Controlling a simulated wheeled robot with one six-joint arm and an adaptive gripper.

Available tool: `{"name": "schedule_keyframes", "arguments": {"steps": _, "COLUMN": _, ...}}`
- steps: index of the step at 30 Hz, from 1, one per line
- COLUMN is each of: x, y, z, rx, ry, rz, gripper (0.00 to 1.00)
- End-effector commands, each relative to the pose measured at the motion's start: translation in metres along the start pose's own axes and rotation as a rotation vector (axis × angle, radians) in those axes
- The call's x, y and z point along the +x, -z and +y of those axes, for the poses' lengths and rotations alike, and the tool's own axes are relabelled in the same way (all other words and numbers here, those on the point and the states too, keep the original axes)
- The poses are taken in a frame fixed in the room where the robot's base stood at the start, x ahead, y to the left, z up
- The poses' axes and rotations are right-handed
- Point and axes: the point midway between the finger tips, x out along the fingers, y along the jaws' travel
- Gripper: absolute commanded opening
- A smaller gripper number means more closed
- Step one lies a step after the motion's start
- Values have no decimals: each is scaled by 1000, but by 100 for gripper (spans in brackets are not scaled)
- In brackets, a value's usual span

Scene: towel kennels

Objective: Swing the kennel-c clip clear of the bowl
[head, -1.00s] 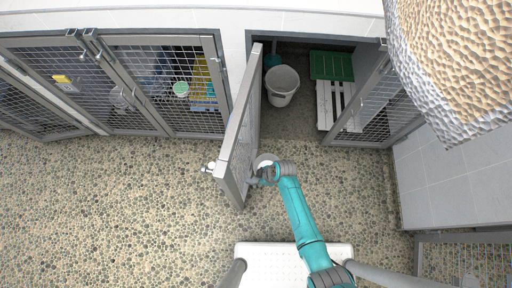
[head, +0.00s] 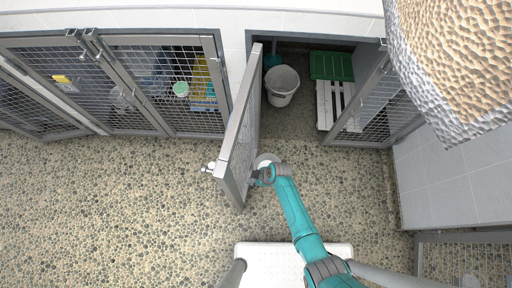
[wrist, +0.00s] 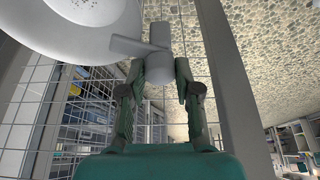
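The kennel door (head: 238,150) of wire mesh in a grey frame stands swung out from the open kennel. A white bowl (head: 266,160) sits at the door's right face, partly hidden by my gripper (head: 262,175). In the wrist view the bowl (wrist: 85,25) fills the upper left, close to the fingertips. A grey clip (wrist: 158,66) with a round barrel and a crosswise lever (wrist: 135,46) lies between my gripper's fingers (wrist: 160,82). The fingertips appear to press on both sides of the barrel. The lever points left, over or very near the bowl's edge.
The open kennel holds a white bucket (head: 282,84), a white slatted pallet (head: 335,103) and a green mat (head: 331,65). Shut kennels (head: 160,85) stand on the left. A tiled wall (head: 440,185) bounds the right.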

Motion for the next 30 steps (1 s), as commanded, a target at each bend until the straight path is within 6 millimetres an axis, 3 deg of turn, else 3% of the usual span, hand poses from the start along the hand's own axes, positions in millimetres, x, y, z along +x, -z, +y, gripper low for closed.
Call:
{"name": "schedule_keyframes", "arguments": {"steps": 14, "x": 0, "y": 0, "z": -1, "rx": 114, "ry": -48, "rz": 0, "gripper": 0}}
{"name": "schedule_keyframes", "arguments": {"steps": 30, "x": 0, "y": 1, "z": -4, "rx": 559, "ry": -234, "rz": 0, "gripper": 0}}
